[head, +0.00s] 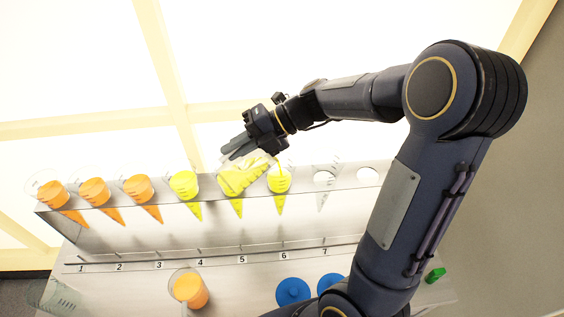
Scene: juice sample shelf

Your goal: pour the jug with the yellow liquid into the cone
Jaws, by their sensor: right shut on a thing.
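My right gripper (238,147) is shut on a clear jug with yellow liquid (245,175) and holds it tilted over the shelf rack. The jug is right above a cone (237,208) at label 5, which shows yellow below the rack's top. The jug hides that cone's rim, and I cannot tell whether liquid is flowing. Yellow also shows in the cones on either side, at label 4 (185,186) and label 6 (279,182). A clear cone (324,181) near label 7 looks empty. My left gripper is not in view.
Three orange-filled cones (94,193) stand at the rack's left. An empty hole (368,175) is at its right. Below are a jug with orange liquid (190,290), a clear jug (55,296), blue round things (292,291) and a green thing (435,275). My right arm crosses the right side.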

